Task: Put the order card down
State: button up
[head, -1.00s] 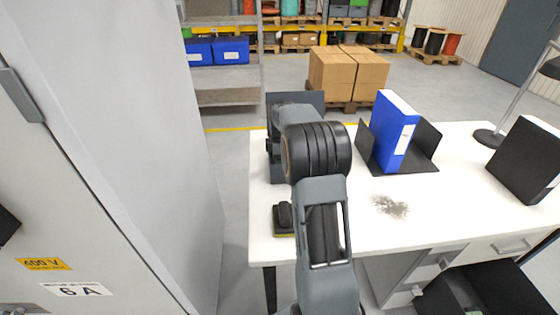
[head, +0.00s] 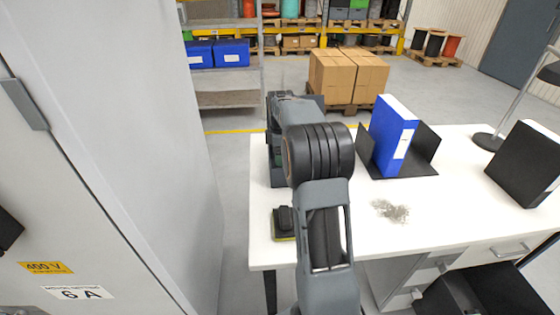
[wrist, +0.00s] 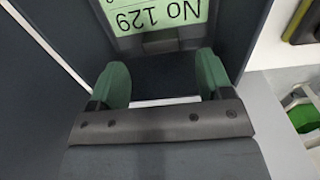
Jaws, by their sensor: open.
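The order card (wrist: 155,12) is light green with "No 129", upside down in the wrist view and cut off by the top edge. It is in front of a dark panel (wrist: 218,30), with a grey piece at its lower edge. My gripper (wrist: 161,78) has two green fingers spread apart, with nothing held between them. The card is just beyond the fingertips; I cannot tell whether they touch it. In the head view my arm hides the gripper and the card.
A tall grey cabinet (head: 130,120) stands close on the left.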

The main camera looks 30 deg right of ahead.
notch_tip(320, 180, up, 7)
jog(key=p, duration=0.1)
jog(key=s+a+r+m+t, duration=0.1)
jog(key=s+a+r+m, duration=0.1)
jog(key=s+a+m, duration=0.6)
jog(key=s+a+f+m+t, duration=0.2)
jog(key=s+a+f+m, duration=0.3)
jog(key=s+a, duration=0.5)
jog(key=s+f, duration=0.2)
jog(key=s, duration=0.2)
jog(key=shift+s+a, duration=0.25)
jog(key=shift+a, duration=0.1)
